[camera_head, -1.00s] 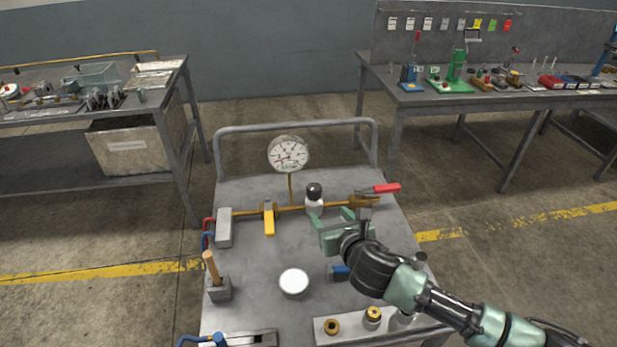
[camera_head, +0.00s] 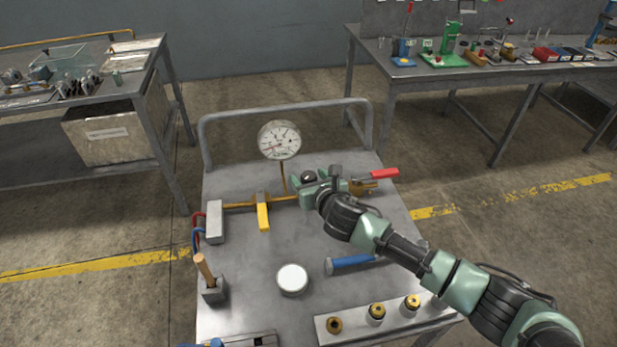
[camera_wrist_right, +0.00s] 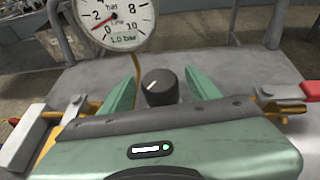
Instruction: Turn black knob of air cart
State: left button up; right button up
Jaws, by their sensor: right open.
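The air cart (camera_head: 240,270) is a grey metal cart with a pipe line across its top. The black knob (camera_head: 308,177) sits on that line, right of the round pressure gauge (camera_head: 280,140). In the right wrist view the knob (camera_wrist_right: 159,86) has a white mark and stands between the two green fingers. My right gripper (camera_head: 305,182) is open around the knob, with a finger on each side; whether the fingers touch it I cannot tell. The gauge (camera_wrist_right: 115,18) there has its needle near the low end. My left gripper is not in view.
A yellow-handled valve (camera_head: 263,214) is left of the knob and a red-handled valve (camera_head: 383,174) is right of it. A blue-handled tool (camera_head: 350,262), a white round lid (camera_head: 292,279) and brass fittings (camera_head: 376,312) lie on the cart's near half.

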jog(key=shift+w, duration=0.15)
grip_shut()
jog(key=shift+a, duration=0.15)
jog(key=m+h+p, duration=0.1)
jog(key=m+h, duration=0.1)
jog(key=shift+a+t+h, duration=0.1)
jog(key=shift+t+h, duration=0.2)
jog(key=m+h, duration=0.2)
jog(key=shift+h+p, duration=0.3)
jog(key=shift+p, duration=0.05)
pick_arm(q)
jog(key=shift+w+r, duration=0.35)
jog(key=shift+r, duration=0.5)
pick_arm(e)
jog(key=shift+d+m+h, duration=0.2)
jog(key=shift+m+h, duration=0.5)
jog(key=shift+m, duration=0.1)
grip_release()
